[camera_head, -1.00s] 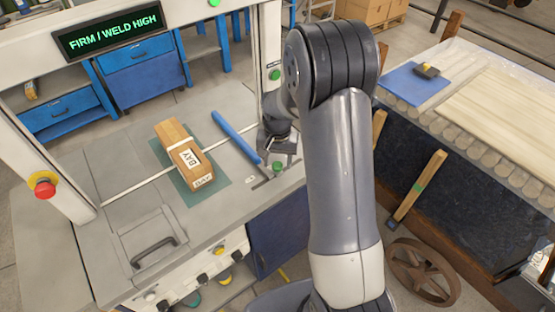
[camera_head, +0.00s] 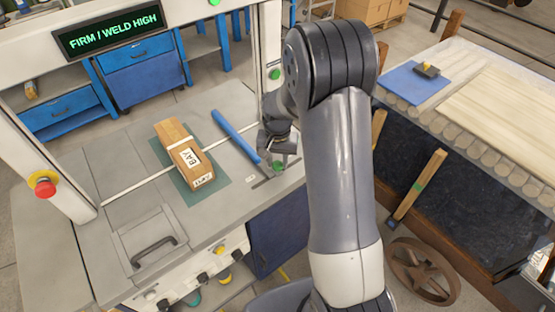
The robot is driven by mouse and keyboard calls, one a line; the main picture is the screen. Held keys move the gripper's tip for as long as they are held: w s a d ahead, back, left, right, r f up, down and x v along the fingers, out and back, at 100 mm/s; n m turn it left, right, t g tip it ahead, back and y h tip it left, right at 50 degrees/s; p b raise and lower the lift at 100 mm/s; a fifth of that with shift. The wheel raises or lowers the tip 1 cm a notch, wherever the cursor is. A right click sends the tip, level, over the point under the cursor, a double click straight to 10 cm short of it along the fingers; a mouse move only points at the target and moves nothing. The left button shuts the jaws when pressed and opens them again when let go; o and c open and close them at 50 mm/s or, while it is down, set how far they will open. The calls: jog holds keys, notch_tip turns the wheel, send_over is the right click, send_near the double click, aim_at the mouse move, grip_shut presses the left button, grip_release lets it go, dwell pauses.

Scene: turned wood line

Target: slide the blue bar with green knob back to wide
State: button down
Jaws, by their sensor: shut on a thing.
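The blue bar (camera_head: 235,136) lies slantwise on the grey machine bed, right of a boxed wooden block (camera_head: 185,157), with a gap between them. The green knob (camera_head: 278,167) is at the bar's near end, by a slot in the bed. My gripper (camera_head: 279,160) points down at the right side of the bed and is shut on the green knob. Its fingers are small here and partly cover the knob. The block carries a white band and a label and sits on a dark green mat (camera_head: 218,188).
A red button (camera_head: 43,184) is on the left post, and a hatch with a handle (camera_head: 153,249) is at the front. A roller table (camera_head: 463,120) stands at right.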

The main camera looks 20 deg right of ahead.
jog(key=shift+d, duration=0.1)
jog(key=w+d, duration=0.1)
jog(key=d, duration=0.1)
jog(key=w+d, duration=0.1)
jog(key=d, duration=0.2)
jog(key=w+d, duration=0.1)
jog(key=d, duration=0.1)
jog(key=shift+w+d+r+b, duration=0.1)
jog(key=shift+w+d+b, duration=0.05)
jog(key=shift+d+b, duration=0.2)
jog(key=c, duration=1.1)
grip_release()
jog(key=shift+d, duration=0.1)
jog(key=shift+c, duration=0.2)
jog(key=shift+o, duration=0.4)
jog(key=shift+r, duration=0.1)
notch_tip(320, 180, up, 10)
jog(key=shift+r+b, duration=0.25)
jog(key=shift+b, duration=0.2)
